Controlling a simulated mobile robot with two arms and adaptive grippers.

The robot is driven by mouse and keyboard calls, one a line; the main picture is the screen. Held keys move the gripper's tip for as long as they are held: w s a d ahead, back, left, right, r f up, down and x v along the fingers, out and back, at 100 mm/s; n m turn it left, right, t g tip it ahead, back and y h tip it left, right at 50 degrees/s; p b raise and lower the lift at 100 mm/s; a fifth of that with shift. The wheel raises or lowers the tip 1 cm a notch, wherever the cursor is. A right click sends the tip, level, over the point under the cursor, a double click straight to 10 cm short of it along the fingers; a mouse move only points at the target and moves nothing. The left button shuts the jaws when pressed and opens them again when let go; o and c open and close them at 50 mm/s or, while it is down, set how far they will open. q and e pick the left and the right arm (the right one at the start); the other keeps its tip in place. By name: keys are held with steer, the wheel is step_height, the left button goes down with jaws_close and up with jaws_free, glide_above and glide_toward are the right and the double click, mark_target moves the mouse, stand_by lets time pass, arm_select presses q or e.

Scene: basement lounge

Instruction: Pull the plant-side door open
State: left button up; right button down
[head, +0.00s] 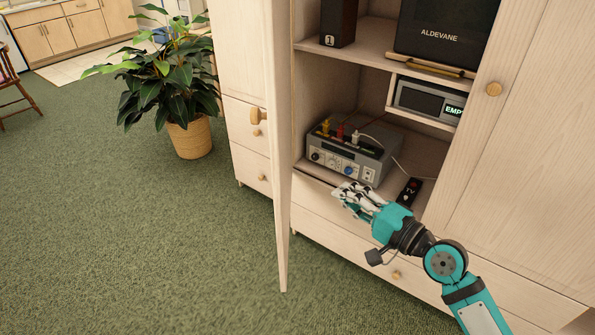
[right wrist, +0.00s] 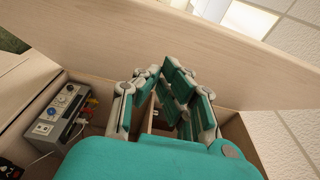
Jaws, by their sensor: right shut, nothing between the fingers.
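The plant-side door (head: 281,170) of the pale wood cabinet stands swung out, seen nearly edge-on in the head view. Its round knob (head: 257,116) is on the outer face, toward the plant. My right gripper (head: 352,192) is shut and empty, in front of the open compartment and to the right of the door, on its inner side. In the right wrist view the gripper (right wrist: 165,78) points toward a broad wood panel (right wrist: 190,45), which looks like the door's inner face. I cannot tell whether the fingers touch it. My left gripper is out of view.
The potted plant (head: 184,98) stands on green carpet left of the door. The right-hand door (head: 530,130) is closed.

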steer(key=s+a+p+x, duration=0.2)
steer(key=p+x, duration=0.1)
steer(key=x, duration=0.8)
steer(key=shift+w+a+p, duration=0.15)
steer(key=shift+w+p, duration=0.1)
steer(key=shift+p, duration=0.05)
